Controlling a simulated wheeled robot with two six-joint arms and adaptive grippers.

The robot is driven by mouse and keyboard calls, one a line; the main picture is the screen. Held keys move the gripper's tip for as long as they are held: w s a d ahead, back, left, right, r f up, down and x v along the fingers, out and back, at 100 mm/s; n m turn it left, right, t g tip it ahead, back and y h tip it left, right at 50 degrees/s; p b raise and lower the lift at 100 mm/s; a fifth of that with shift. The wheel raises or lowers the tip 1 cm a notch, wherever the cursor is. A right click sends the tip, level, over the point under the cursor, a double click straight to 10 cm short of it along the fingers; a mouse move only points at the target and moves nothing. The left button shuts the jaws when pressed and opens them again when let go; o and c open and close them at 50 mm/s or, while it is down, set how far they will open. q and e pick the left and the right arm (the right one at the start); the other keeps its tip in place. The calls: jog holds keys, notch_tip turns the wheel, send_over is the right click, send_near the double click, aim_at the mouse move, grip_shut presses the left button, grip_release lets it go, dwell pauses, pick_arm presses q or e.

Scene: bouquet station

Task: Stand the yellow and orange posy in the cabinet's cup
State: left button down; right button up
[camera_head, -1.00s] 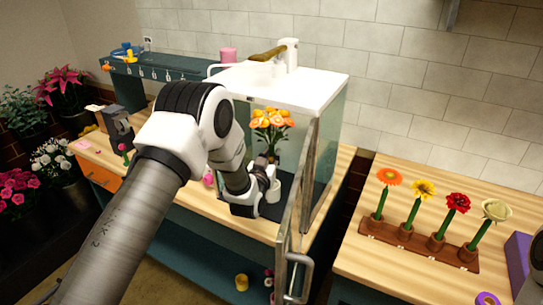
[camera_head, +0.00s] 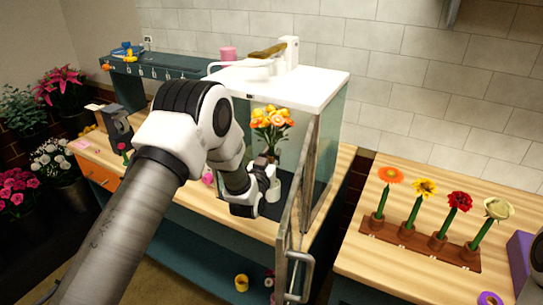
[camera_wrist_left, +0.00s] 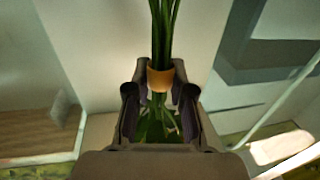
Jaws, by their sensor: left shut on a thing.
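The yellow and orange posy (camera_head: 271,124) is upright inside the open glass cabinet (camera_head: 290,88). My left gripper (camera_head: 267,160) reaches in through the front and is shut on its stems. In the left wrist view the green stems (camera_wrist_left: 164,35), with an orange-brown band (camera_wrist_left: 160,78), run between the fingers (camera_wrist_left: 158,103). A white cup (camera_head: 273,189) stands on the cabinet's dark floor, just below the posy and beside my left wrist, which partly hides it. I cannot tell whether the stem ends are inside the cup. My right gripper is not in view.
The cabinet's glass door (camera_head: 296,215) stands open toward me, close to the right of my left arm. A wooden rack (camera_head: 420,246) with several single flowers is on the right table. Pots of flowers (camera_head: 62,160) stand at the far left.

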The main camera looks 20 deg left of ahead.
pick_arm(q)
jog(key=shift+f+b, duration=0.8)
jog(key=shift+f, duration=0.05)
jog(key=shift+f, duration=0.2)
jog(key=shift+f+b, duration=0.35)
jog(key=shift+b, duration=0.2)
jog(key=shift+f+b, duration=0.6)
jog(key=shift+f, duration=0.05)
jog(key=shift+f, duration=0.15)
jog(key=shift+f+b, duration=0.4)
jog(key=shift+b, duration=0.15)
